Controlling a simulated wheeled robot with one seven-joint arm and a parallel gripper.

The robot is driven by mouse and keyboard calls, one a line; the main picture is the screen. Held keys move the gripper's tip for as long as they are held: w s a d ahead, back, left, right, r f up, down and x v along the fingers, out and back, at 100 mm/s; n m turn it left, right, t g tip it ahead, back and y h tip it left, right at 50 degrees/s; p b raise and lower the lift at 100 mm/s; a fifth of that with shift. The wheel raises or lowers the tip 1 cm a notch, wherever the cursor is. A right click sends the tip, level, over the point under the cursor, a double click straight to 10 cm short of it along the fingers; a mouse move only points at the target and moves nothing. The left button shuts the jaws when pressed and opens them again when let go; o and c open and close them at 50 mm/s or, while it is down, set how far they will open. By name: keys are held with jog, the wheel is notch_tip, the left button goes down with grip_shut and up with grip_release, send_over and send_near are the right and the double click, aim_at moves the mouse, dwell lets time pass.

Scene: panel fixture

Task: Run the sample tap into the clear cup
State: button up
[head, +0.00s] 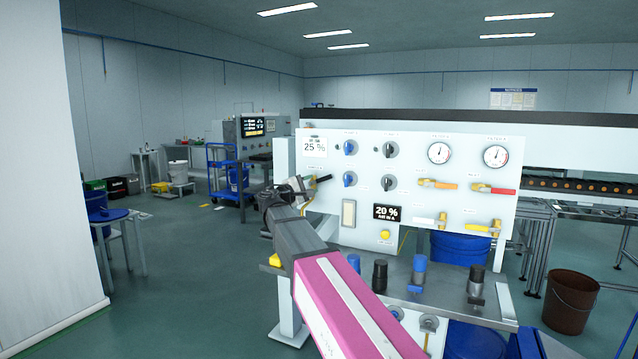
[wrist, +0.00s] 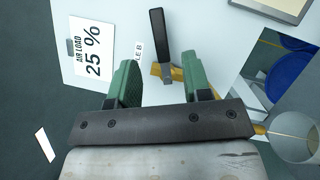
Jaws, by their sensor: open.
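The sample tap has a black lever handle (wrist: 159,32) and a brass body (wrist: 178,73), under a partly hidden label ending in "LE B". Its black handle also shows at the panel's left side in the head view (head: 322,178). My gripper (wrist: 160,64) is open, with one green finger on each side of the lever's lower end. I cannot tell whether a finger touches it. In the head view my gripper (head: 303,188) is at the panel's left edge. A round, greyish vessel (wrist: 296,135), possibly the clear cup, is at the wrist view's lower right; the cup is not visible in the head view.
The white panel (head: 335,150) carries knobs, gauges, coloured valve levers and a "20 %" display (head: 387,212). A "25 %" air load sign (wrist: 91,52) is near the tap. A steel shelf (head: 440,284) with several knobs is below. A brown bucket (head: 571,302) stands at right.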

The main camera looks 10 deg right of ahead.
aim_at(325, 179)
jog(key=shift+v, duration=1.45)
jog(key=s+d+r+n+t+y, duration=0.1)
jog(key=s+d+n+t+y, duration=0.25)
jog(key=n+y, duration=0.2)
jog(key=shift+m+y, duration=0.25)
jog(key=shift+m, duration=0.2)
jog(key=x, duration=0.7)
jog(key=a+x, duration=0.1)
jog(key=x, duration=0.3)
jog(key=shift+w+r, duration=0.35)
jog(key=shift+w, duration=0.05)
grip_shut()
